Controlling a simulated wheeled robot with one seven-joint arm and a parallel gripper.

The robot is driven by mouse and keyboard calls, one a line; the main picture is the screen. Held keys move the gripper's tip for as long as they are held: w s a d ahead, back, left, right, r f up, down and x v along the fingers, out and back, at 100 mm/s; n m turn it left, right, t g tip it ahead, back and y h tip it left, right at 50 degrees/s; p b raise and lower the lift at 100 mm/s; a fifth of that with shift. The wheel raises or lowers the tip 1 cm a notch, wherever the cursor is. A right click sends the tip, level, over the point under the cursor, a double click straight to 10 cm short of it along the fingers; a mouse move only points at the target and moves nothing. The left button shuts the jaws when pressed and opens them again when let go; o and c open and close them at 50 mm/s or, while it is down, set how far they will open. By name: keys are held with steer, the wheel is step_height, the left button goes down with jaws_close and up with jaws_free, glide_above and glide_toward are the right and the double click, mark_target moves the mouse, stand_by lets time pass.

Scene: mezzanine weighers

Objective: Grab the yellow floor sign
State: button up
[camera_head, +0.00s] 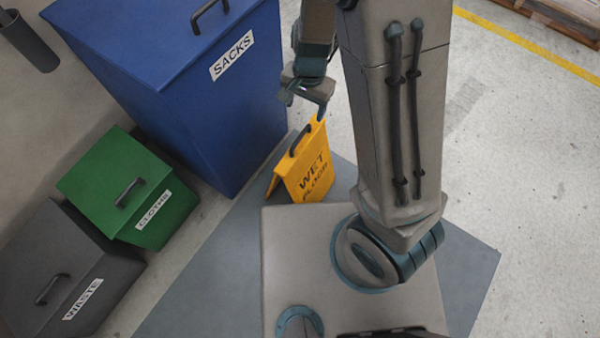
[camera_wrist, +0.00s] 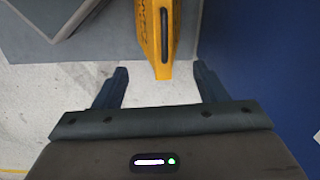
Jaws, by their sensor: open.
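The yellow floor sign (camera_head: 309,174) stands upright as an A-frame on the grey mat, with "WET FLOOR" on its face and a dark handle near its top. In the head view my gripper (camera_head: 305,108) is just above and beside the top of the sign. In the wrist view the sign (camera_wrist: 157,40) is seen from above, its dark handle running along it. My gripper (camera_wrist: 160,80) is open, and the sign's near end reaches between the fingertips. A gap shows on each side, and nothing is held.
A large blue bin marked SACKS (camera_head: 190,95) stands close behind and left of the sign. A green CLOTHS bin (camera_head: 130,190) and a dark WASTE bin (camera_head: 62,275) stand at left. Clear floor (camera_head: 520,130) lies at right.

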mark_target(300, 135)
steer(key=shift+m+h, duration=0.3)
steer(key=shift+m, duration=0.1)
steer(key=f+b, duration=0.2)
steer(key=f, duration=0.2)
steer(key=f+b, duration=0.2)
steer(key=f, duration=0.3)
steer(key=f+b, duration=0.1)
steer(key=f, duration=0.3)
steer(key=shift+w+a+f+b, duration=0.3)
steer(key=shift+f+b, duration=0.05)
steer(key=shift+b, duration=0.05)
steer(key=shift+w+a+f+b, duration=0.15)
steer(key=shift+f+b, duration=0.45)
steer(key=shift+f, duration=0.35)
steer(key=shift+w+f+b, duration=0.1)
steer(key=shift+f+b, duration=0.5)
steer(key=shift+f, duration=0.35)
steer(key=shift+w+a+f+b, duration=0.15)
steer(key=shift+f+b, duration=0.45)
steer(key=shift+f, duration=0.35)
steer(key=shift+c, duration=0.3)
steer(key=shift+r, duration=0.1)
jaws_close()
